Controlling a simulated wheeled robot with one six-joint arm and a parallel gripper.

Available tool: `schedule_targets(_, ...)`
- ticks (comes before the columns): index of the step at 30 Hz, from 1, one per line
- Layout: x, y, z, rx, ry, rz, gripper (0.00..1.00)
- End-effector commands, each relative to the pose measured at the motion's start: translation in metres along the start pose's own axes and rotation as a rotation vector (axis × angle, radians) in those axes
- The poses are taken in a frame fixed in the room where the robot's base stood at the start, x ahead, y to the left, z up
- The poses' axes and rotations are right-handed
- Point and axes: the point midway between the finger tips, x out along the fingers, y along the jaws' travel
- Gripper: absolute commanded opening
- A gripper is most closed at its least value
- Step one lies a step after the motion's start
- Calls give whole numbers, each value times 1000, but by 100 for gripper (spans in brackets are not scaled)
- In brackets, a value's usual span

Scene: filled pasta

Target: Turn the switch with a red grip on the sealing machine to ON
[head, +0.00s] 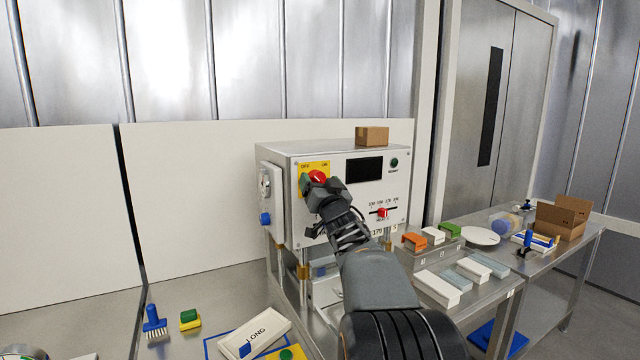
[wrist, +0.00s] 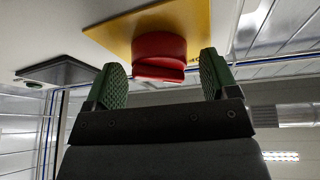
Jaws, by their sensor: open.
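The sealing machine (head: 350,227) is a pale metal box on the bench. On its front is a yellow plate (head: 305,168) marked OFF at the left and ON at the right. The switch with a red grip (head: 318,177) sits on that plate, partly hidden by my gripper in the head view. My gripper (head: 322,185) is at the switch. In the wrist view, the red grip (wrist: 159,55) lies between the two green finger pads of my open gripper (wrist: 163,78), with gaps at both sides. I cannot tell which mark the grip points to.
A red slider (head: 382,212) and a dark display (head: 364,170) are on the same front panel. A small carton (head: 372,136) sits on top of the machine. A grey side box with a blue knob (head: 265,219) is at its left. Boxes (head: 437,288) stand at the right.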

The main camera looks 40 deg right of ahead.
Motion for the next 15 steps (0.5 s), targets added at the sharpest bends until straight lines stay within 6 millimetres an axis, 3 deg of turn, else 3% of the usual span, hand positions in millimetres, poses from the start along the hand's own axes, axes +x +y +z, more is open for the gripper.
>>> schedule_targets(2, 0, 0, 0, 0, 0, 0, 77)
schedule_targets(15, 0, 0, 0, 0, 0, 0, 35)
